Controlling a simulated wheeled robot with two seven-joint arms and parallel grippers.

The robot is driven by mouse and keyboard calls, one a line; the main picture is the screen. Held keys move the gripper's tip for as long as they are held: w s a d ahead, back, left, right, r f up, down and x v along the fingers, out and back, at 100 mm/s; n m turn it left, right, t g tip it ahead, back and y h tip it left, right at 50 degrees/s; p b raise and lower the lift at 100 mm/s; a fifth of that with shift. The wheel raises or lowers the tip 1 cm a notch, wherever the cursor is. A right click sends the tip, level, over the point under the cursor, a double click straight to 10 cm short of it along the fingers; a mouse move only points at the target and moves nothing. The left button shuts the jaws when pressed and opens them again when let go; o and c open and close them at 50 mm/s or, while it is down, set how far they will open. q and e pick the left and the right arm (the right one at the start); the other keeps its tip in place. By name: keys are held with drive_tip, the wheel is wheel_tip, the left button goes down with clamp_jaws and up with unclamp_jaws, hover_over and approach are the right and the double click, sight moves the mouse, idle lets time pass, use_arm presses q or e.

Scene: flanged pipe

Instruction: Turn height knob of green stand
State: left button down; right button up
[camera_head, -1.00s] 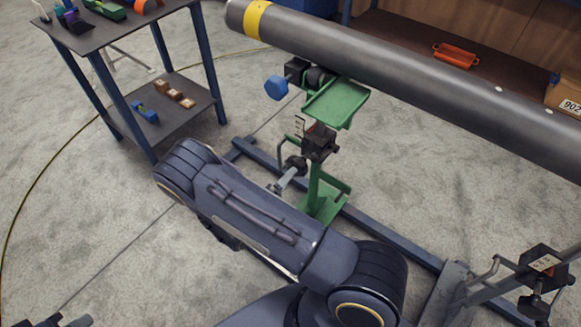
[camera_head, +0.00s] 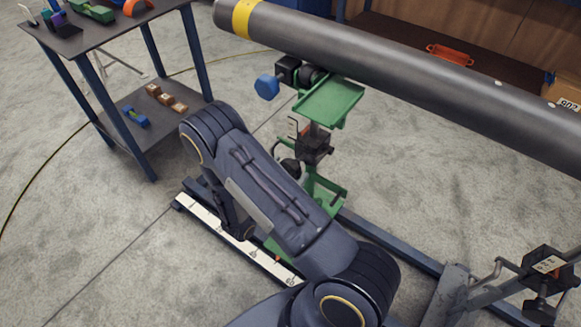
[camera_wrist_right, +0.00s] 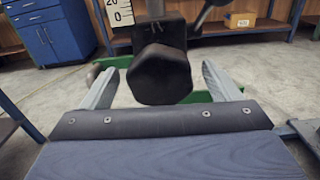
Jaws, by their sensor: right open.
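The green stand (camera_head: 329,103) is under the left part of the pipe, with a green tray on a post. A black clamp block (camera_head: 314,148) is on its post. The black height knob (camera_head: 290,167) sticks out on the block's left, partly covered by my right arm in the head view. In the right wrist view, the faceted black knob (camera_wrist_right: 160,76) is large and close. My right gripper (camera_wrist_right: 160,67) is open, one grey finger on each side of the knob, with gaps showing. In the head view my arm hides its fingers. My left gripper is out of view.
A long dark pipe (camera_head: 400,70) with a yellow band runs overhead. A blue knob (camera_head: 267,87) projects beside the green tray. A shelf cart (camera_head: 150,100) stands at the left. A white-topped rail (camera_head: 235,240) and dark floor rails (camera_head: 390,243) lie below. Another stand's black block (camera_head: 547,266) is at right.

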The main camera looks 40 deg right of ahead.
drive_tip(key=shift+x, duration=0.95)
drive_tip(key=c, duration=1)
drive_tip(key=shift+n, duration=0.4)
drive_tip(key=n+p, duration=0.1)
drive_tip(key=n, duration=0.2)
drive_tip(key=shift+w+a+n, duration=0.1)
drive_tip(key=shift+w+n, duration=0.05)
drive_tip(key=shift+n, duration=0.25)
drive_tip(key=n+p, duration=0.1)
drive_tip(key=n, duration=0.3)
drive_tip(key=shift+n, duration=0.3)
drive_tip(key=n+p, duration=0.1)
drive_tip(key=n, duration=0.3)
drive_tip(key=shift+w+f, duration=0.1)
drive_tip(key=shift+f+n+p, duration=0.1)
drive_tip(key=shift+n+p, duration=0.35)
drive_tip(key=shift+n, duration=1.15)
